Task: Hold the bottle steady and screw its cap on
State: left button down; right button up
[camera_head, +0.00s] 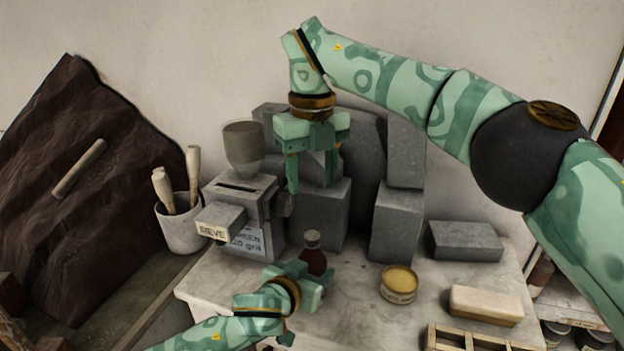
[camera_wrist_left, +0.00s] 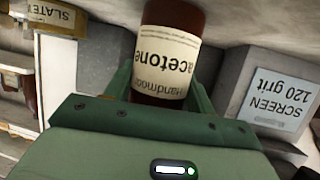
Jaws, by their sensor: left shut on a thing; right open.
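The brown bottle (camera_head: 313,262) stands upright on the pale worktop. In the left wrist view the bottle (camera_wrist_left: 168,60) appears upside down, with a cream label reading "acetone". My left gripper (camera_head: 314,280) is shut on its body from the front left. A grey-brown cap (camera_head: 312,239) sits at the bottle's top; I cannot tell how tightly it is seated. The bottle's top is out of the left wrist view. My right gripper (camera_head: 312,186) points down, open and empty, above and apart from the cap.
A grey screen box (camera_head: 240,205) with a hopper stands left of the bottle, close to my left gripper. Grey stone blocks (camera_head: 396,222) stand behind. A yellow-topped tin (camera_head: 399,284) and a pale block (camera_head: 486,305) lie right. The worktop between bottle and tin is clear.

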pick_arm(q)
jog(key=shift+c, duration=2.2)
grip_release()
jog(key=shift+s, duration=0.1)
jog(key=p+v, duration=0.3)
jog(key=v, duration=1.3)
jog(key=shift+a+p, duration=0.2)
jog(key=shift+p, duration=0.1)
jog(key=shift+s, duration=0.1)
